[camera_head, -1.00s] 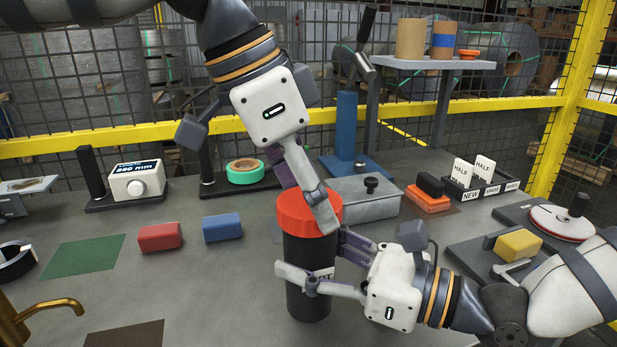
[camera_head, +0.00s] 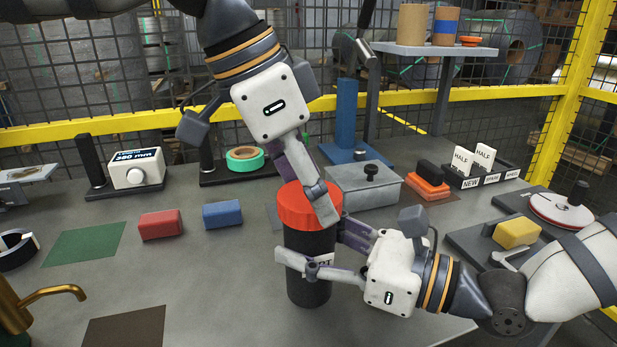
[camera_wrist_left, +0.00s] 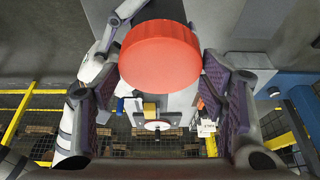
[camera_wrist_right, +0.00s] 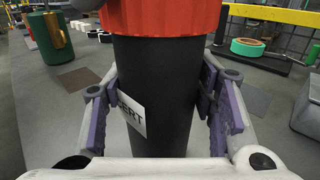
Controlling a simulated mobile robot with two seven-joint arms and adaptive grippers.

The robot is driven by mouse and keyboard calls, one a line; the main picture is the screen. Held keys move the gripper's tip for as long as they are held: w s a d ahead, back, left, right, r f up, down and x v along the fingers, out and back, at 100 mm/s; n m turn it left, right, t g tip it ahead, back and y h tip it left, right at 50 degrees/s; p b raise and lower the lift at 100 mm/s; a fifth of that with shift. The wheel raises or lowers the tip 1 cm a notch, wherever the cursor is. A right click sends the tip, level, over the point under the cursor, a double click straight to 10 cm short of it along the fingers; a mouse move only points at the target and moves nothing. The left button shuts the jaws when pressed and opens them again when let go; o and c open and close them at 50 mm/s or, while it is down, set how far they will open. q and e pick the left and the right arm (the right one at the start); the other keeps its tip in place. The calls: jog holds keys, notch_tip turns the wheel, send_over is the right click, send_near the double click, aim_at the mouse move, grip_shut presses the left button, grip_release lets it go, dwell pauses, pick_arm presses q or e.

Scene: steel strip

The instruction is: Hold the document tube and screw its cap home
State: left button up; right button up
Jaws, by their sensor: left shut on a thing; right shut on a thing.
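The document tube (camera_head: 308,285) is a black cylinder standing upright on the bench, with a partly hidden white label. Its red-orange cap (camera_head: 297,212) sits on top with no visible gap; the threads are hidden. My left gripper (camera_head: 310,196) comes from above and is shut on the cap. The cap (camera_wrist_left: 160,55) lies between its pads in the left wrist view. My right gripper (camera_head: 314,248) comes from the right and is shut around the tube body below the cap. In the right wrist view the tube (camera_wrist_right: 152,95) fills the space between the fingers.
A red block (camera_head: 160,224) and a blue block (camera_head: 222,214) lie left of the tube. A grey lidded box (camera_head: 365,190) stands close behind it. A brass tap (camera_head: 50,293) is at front left. A yellow block (camera_head: 517,233) sits right, near my right arm.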

grip_shut()
pick_arm(q)
jog(key=m+g, duration=0.1)
jog(key=m, duration=0.2)
jog(key=m+g, duration=0.1)
jog(key=m, duration=0.2)
jog(key=shift+w+f+g, duration=0.1)
jog(key=shift+f+g, duration=0.05)
jog(key=shift+g, duration=0.15)
jog(key=m+g, duration=0.1)
jog(key=m, duration=0.2)
jog(key=m+g+y, duration=0.1)
jog(key=m, duration=0.2)
jog(key=shift+m, duration=0.4)
jog(key=m+g+y, duration=0.1)
jog(key=m, duration=0.1)
jog(key=shift+d+m, duration=0.1)
jog(key=shift+m, duration=0.3)
jog(key=m+y, duration=0.1)
jog(key=m, duration=0.3)
jog(key=o, duration=0.8)
